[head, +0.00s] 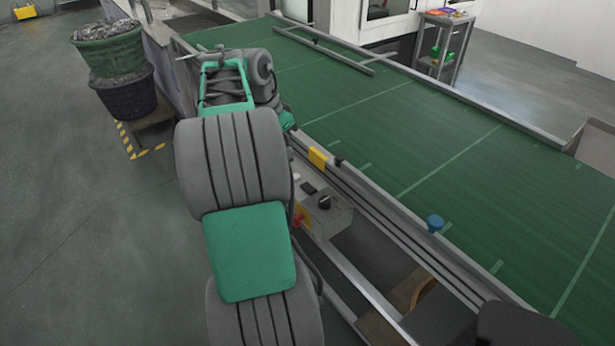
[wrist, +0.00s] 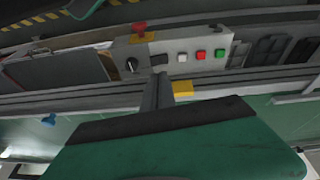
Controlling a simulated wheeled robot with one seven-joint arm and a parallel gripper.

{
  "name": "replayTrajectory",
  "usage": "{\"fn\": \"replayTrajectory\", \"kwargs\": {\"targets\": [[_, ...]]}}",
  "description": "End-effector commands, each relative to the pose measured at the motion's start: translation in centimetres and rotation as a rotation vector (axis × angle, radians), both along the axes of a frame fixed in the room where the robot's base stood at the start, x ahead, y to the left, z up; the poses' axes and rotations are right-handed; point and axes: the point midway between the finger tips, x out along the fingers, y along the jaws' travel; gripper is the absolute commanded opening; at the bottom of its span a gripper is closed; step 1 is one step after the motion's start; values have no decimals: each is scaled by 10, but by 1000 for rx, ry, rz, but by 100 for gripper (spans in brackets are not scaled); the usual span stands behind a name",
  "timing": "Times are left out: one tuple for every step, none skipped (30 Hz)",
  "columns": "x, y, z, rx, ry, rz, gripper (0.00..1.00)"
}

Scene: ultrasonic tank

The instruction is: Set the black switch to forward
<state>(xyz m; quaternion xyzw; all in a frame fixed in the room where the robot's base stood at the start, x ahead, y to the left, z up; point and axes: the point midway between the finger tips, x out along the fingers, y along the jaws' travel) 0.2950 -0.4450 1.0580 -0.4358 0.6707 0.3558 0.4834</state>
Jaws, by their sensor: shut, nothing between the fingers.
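The black switch (head: 324,201) is a round knob on top of a grey control box (head: 335,220) beside the conveyor. It also shows in the wrist view (wrist: 131,64), with a pale mark on its face. I cannot tell which setting the mark stands for. My gripper (wrist: 158,80) is shut and empty. In the wrist view its fingertips appear right of and below the switch, apart from it. In the head view my arm hides the fingertips.
A red emergency knob (wrist: 139,29) sits near the switch. White, red (wrist: 200,55) and green (wrist: 219,53) buttons are on the same panel. A yellow block (head: 318,156) and a blue knob (head: 434,222) sit along the edge of the green conveyor (head: 400,130), whose surface is mostly clear.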

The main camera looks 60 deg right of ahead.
Motion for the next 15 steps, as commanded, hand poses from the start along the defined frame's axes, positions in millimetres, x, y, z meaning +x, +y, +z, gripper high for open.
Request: {"fn": "replayTrajectory", "kwargs": {"targets": [[-11,-12,0,-1,-1,-66,0],[-16,-17,0,-2,-3,-92,0],[-19,-20,-1,-4,-4,-111,0],[-20,-21,-1,-5,-5,-117,0],[-20,-21,-1,-6,-5,-119,0],[-19,-20,-1,-6,-5,-117,0],[-19,-20,-1,-6,-5,-116,0],[-19,-20,-1,-6,-6,-115,0],[-19,-20,-1,-6,-6,-115,0],[-19,-20,-1,-6,-6,-115,0],[-19,-20,-1,-6,-5,-114,0],[-20,-20,-2,-6,-5,-114,0],[-20,-21,-3,-6,-5,-113,0],[-20,-21,-5,-5,-4,-113,0],[-21,-22,-9,-5,-4,-114,0]]}}
